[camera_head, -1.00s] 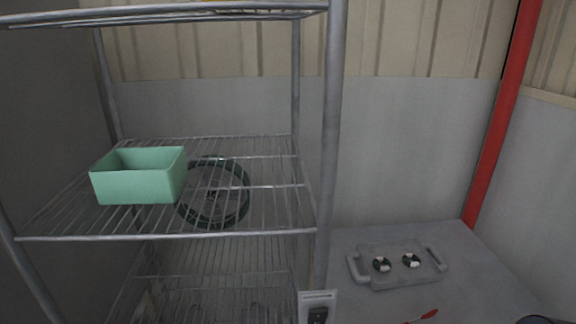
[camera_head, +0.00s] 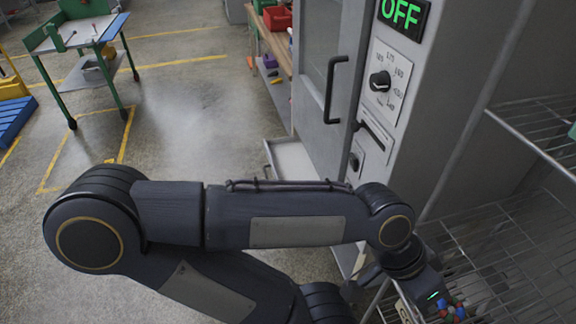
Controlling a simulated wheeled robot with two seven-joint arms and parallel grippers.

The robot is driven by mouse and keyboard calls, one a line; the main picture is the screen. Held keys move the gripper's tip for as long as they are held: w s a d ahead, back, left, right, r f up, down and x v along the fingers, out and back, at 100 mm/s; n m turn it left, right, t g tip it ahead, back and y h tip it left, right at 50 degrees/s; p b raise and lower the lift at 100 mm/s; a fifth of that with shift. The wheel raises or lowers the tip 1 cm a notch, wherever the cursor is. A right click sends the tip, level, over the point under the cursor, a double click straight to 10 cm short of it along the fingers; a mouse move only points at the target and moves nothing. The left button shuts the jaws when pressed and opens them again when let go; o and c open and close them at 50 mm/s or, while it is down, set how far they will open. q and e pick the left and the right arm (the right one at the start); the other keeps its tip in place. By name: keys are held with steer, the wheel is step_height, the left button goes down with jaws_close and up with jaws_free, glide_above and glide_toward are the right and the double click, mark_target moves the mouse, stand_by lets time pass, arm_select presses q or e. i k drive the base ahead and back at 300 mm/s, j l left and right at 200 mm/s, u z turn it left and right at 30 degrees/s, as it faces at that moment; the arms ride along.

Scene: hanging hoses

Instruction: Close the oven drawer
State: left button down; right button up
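The oven is a tall grey cabinet (camera_head: 452,110) at the right of the head view. It has a door (camera_head: 322,95) with a black handle (camera_head: 333,90), a green "OFF" display (camera_head: 401,12) and a dial (camera_head: 380,81). A pale drawer (camera_head: 293,160) sticks out low at the oven's base, so it stands open. My arm covers its near part. My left arm crosses the lower picture in front of the oven. Its gripper (camera_head: 440,303) is low at the right, beside the wire shelf and apart from the visible part of the drawer. Its fingers are not clear. My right gripper is out of view.
A wire shelf (camera_head: 530,250) stands at the right, close to my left gripper. A workbench (camera_head: 268,45) with a red bin (camera_head: 277,18) is behind the oven. A green-legged table (camera_head: 80,45) stands at the far left. The floor (camera_head: 190,100) between is clear.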

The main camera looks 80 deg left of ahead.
mark_target(288, 157)
steer(key=k+u, duration=0.1)
steer(key=u, duration=0.3)
steer(key=k+j+u, duration=0.1)
steer(key=u, duration=0.35)
steer(key=j+u, duration=0.15)
steer(key=u, duration=1.65)
steer(key=i+j, duration=0.15)
steer(key=i, duration=0.35)
steer(key=i+j, duration=0.2)
steer(key=i, duration=0.3)
steer(key=i+j+z, duration=0.1)
steer(key=i, duration=0.4)
